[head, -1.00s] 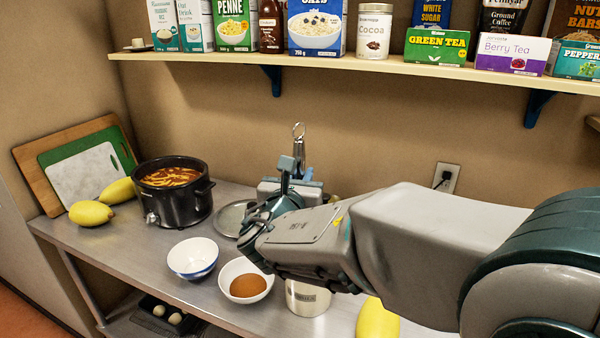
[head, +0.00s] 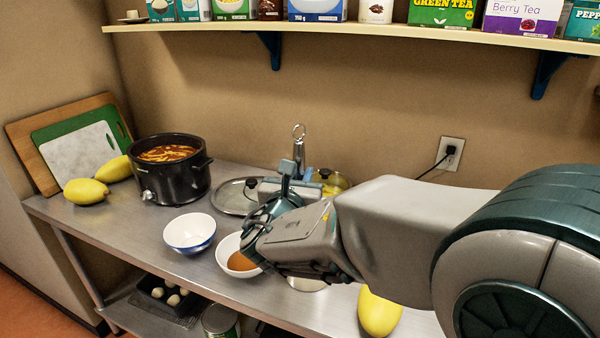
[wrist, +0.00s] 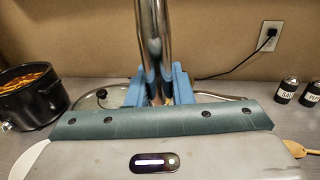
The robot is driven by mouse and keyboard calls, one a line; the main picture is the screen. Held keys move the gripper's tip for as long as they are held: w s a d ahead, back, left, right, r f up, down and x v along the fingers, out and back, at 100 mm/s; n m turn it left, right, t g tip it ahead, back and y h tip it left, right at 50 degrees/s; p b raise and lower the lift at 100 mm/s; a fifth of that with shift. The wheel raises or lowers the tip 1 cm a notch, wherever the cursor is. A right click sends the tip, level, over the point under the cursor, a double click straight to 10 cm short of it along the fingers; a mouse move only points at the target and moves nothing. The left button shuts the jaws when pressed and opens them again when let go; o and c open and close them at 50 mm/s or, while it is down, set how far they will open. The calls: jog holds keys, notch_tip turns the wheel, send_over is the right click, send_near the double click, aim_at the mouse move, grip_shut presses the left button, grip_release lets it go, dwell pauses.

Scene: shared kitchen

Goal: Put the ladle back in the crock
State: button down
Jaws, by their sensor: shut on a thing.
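My gripper (head: 298,174) is shut on the ladle's metal handle, which stands upright. The handle's hooked top (head: 299,132) shows above the fingers in the head view. In the wrist view the shiny handle (wrist: 152,35) rises between the blue fingers (wrist: 159,88). The ladle's bowl end is hidden behind my gripper and arm.
A black slow cooker (head: 172,180) stands at the left by cutting boards (head: 75,145). A white bowl (head: 190,233) and a bowl of brown powder (head: 228,247) sit in front. A yellow squash (head: 378,312) lies at right. Shakers (wrist: 287,90) show in the wrist view. A shelf (head: 400,30) hangs above.

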jog(key=shift+f+b, duration=1.4)
jog(key=shift+f, duration=1)
grip_release()
jog(key=s+a, duration=0.2)
jog(key=s, duration=0.8)
jog(key=shift+s, duration=0.4)
jog(key=shift+r, duration=0.1)
